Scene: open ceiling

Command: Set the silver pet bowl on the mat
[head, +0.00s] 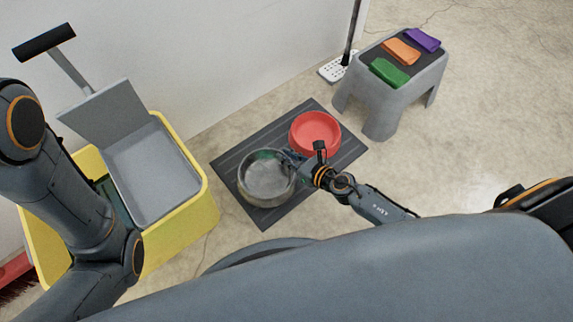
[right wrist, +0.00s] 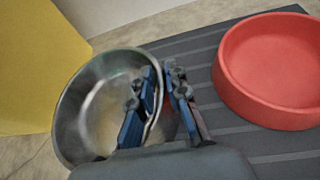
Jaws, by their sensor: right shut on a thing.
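The silver pet bowl (head: 265,181) is upright or nearly so over the left part of the dark grooved mat (head: 348,152). I cannot tell whether its base touches the mat. My right gripper (head: 291,160) is shut on the bowl's right rim. In the right wrist view its fingers (right wrist: 160,92) straddle the wall of the silver bowl (right wrist: 75,112), one inside and one outside. The mat (right wrist: 200,60) shows beside and behind it there. My left arm shows at the left of the head view, but its gripper is out of view.
A red bowl (head: 315,131) sits on the mat, right of the silver bowl. A yellow bin (head: 190,222) with a grey dustpan-like tray (head: 150,175) stands close at left. A grey stool (head: 385,100) with folded cloths stands at back right. Floor at right is clear.

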